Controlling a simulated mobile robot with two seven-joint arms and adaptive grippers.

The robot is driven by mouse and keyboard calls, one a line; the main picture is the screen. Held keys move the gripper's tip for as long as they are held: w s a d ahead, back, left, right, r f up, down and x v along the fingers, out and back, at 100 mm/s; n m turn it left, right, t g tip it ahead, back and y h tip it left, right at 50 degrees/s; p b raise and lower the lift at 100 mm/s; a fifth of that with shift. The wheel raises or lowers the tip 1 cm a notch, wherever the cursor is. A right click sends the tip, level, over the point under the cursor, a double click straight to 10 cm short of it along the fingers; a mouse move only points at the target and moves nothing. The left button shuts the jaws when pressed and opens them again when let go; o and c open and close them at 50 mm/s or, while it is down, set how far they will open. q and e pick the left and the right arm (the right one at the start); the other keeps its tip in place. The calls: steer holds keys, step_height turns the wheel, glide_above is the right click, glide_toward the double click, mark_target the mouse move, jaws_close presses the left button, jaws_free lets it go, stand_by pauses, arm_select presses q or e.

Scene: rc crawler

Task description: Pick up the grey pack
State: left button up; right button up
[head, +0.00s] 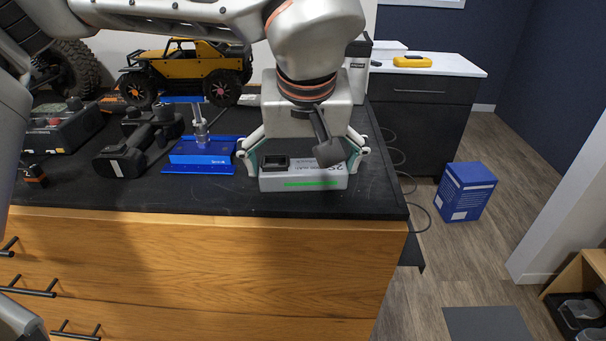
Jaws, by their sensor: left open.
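The grey pack (326,182) is a light grey box with a green stripe on its front. It lies on the black worktop near the front edge. My left gripper (304,160) comes down over it from above. Its fingers are spread, one at the left end of the pack and one at the right end. I cannot tell whether the fingertips touch the pack. The wrist and gripper body hide part of the pack's top. My right gripper is not in view.
A blue stand (203,152) and a black cordless drill (126,158) sit left of the pack. A yellow crawler (188,64) stands behind them. The worktop (385,190) ends just right of the pack. A blue box (465,191) is on the floor.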

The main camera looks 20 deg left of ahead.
arm_select(q)
steer(key=c, duration=1)
steer(key=shift+r, duration=0.15)
